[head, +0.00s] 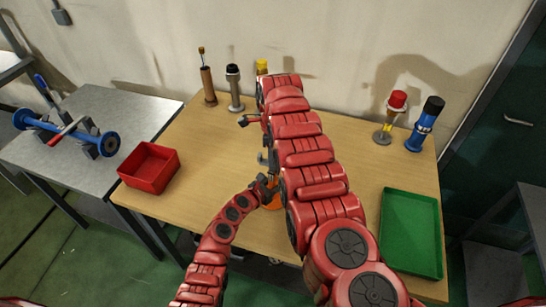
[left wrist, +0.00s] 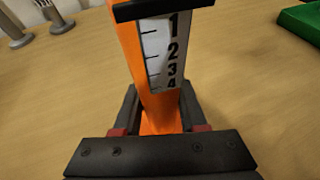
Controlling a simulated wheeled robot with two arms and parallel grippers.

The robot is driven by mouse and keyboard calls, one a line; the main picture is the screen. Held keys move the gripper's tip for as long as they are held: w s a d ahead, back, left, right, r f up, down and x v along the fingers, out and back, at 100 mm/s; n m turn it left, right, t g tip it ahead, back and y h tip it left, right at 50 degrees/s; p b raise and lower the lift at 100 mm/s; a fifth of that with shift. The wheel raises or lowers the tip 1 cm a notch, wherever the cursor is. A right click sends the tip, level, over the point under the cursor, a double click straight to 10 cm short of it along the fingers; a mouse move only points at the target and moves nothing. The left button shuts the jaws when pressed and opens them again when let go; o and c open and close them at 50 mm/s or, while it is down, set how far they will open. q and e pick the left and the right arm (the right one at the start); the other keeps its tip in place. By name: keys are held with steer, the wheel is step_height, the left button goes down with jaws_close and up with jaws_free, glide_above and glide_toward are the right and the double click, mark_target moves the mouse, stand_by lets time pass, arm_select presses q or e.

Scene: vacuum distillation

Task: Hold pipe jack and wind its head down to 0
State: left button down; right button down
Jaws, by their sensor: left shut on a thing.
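The orange pipe jack (left wrist: 148,60) stands upright on the table, with a white scale (left wrist: 163,50) marked 1 to 4 on its face. A black crosspiece (left wrist: 160,9) crosses the scale above the 1; the top is out of that view. My left gripper (left wrist: 160,122) is shut on the jack's lower body, a finger on each side. In the head view my left gripper (head: 265,187) is beside a small patch of orange, and my right arm covers most of the jack. My right gripper is hidden behind that arm. A small dark and red piece (head: 248,120) shows left of it; I cannot tell what it is.
A red bin (head: 150,167) sits at the table's left edge and a green tray (head: 411,233) at the right. Several upright tools stand along the back, including a blue one (head: 424,126). A metal side table (head: 140,105) holds a blue wheeled tool. The table's left middle is clear.

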arm_select(q)
steer(key=shift+a+f, duration=0.15)
steer(key=shift+f, duration=0.05)
arm_select(e)
steer(key=shift+r+m, duration=0.1)
steer(key=shift+m, duration=0.6)
steer(key=shift+m, duration=0.3)
arm_select(q)
steer(key=shift+r, duration=0.1)
arm_select(e)
steer(key=c, duration=0.7)
jaws_free()
steer(key=shift+a, duration=0.1)
arm_select(q)
steer(key=shift+r, duration=0.1)
arm_select(e)
steer(key=shift+r, duration=5.9)
